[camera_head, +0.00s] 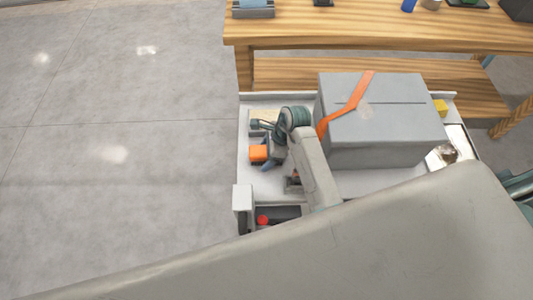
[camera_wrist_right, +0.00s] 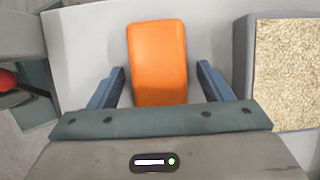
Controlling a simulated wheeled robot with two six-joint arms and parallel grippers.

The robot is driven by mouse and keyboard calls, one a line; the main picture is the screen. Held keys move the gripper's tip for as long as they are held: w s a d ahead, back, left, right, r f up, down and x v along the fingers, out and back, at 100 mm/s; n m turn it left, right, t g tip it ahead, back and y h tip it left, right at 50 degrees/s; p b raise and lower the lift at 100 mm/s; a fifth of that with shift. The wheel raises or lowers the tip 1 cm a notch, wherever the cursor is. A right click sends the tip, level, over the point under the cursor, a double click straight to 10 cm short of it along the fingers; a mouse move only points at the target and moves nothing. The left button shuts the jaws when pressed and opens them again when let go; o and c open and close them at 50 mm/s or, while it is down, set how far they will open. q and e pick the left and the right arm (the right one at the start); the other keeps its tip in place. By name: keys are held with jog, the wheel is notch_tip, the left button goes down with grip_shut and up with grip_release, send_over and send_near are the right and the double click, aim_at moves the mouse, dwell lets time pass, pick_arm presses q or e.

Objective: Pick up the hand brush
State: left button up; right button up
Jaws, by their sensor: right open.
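An orange rounded block (camera_head: 258,153) lies on the left part of the pale pallet tray. It also shows in the right wrist view (camera_wrist_right: 157,60). It may be the hand brush, but I see no bristles. My right gripper (camera_head: 263,146) is open over it. In the right wrist view the two blue fingers of this gripper (camera_wrist_right: 160,70) stand on either side of the orange block's near part, with gaps on both sides. The block's near end is hidden behind the gripper body. My left gripper is not in view.
A large grey box (camera_head: 375,120) with an orange strap stands right of my right arm. A tan, grainy-topped box (camera_wrist_right: 288,75) is beside the block. A red knob (camera_head: 263,219) is at the tray's near left. A wooden bench (camera_head: 380,30) stands behind; open floor lies left.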

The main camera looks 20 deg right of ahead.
jog(key=c, duration=1.1)
notch_tip(320, 180, up, 10)
jog(key=shift+f+b, duration=0.1)
jog(key=shift+b, duration=0.25)
jog(key=shift+c, duration=0.2)
jog(key=shift+r, duration=0.35)
jog(key=shift+o, duration=1.3)
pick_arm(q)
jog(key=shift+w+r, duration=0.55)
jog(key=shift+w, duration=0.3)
pick_arm(e)
jog(key=shift+r, duration=0.1)
jog(key=shift+c, duration=0.4)
